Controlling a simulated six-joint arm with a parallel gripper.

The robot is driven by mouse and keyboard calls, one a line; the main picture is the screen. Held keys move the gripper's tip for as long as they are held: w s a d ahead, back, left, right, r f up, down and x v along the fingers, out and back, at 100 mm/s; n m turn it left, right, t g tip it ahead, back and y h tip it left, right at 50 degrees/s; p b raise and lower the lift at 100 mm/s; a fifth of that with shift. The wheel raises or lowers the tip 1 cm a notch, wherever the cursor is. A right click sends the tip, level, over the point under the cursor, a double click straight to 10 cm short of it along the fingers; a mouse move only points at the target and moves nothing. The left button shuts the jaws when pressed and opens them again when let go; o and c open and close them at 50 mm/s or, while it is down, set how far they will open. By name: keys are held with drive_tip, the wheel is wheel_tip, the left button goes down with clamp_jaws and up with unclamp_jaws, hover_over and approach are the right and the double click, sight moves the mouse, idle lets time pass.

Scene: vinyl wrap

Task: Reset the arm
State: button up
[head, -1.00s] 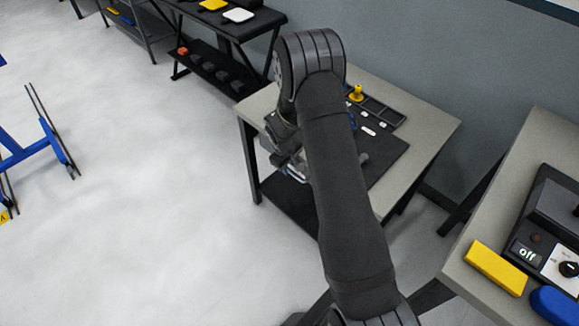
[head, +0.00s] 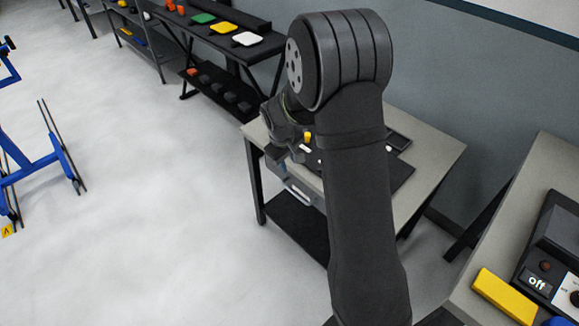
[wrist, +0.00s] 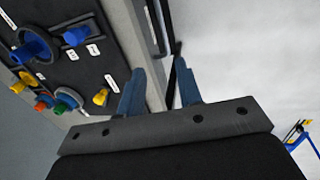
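My arm rises through the middle of the head view, with its elbow high. My wrist hangs on the left side of the elbow, over the left part of a grey table (head: 430,165). The gripper is small and partly hidden in the head view. In the wrist view my gripper (wrist: 160,70) has two blue fingers standing apart, with nothing held between them. Past the fingers are a table edge, dark legs or bars and the pale floor.
In the wrist view a dark panel (wrist: 70,65) holds several coloured knob-like pieces and white labels. A black bench (head: 262,45) with coloured plates stands behind. A blue frame (head: 40,165) is at left. A yellow block (head: 503,296) and a device reading "off" (head: 537,283) sit at right.

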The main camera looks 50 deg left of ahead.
sight(295, 193)
idle(0.4)
drive_tip(key=w+f, duration=0.1)
drive_tip(key=f, duration=0.4)
drive_tip(key=w+f, duration=0.1)
drive_tip(key=f, duration=0.5)
drive_tip(key=w+f, duration=0.1)
drive_tip(key=f, duration=0.5)
drive_tip(key=shift+w, duration=0.1)
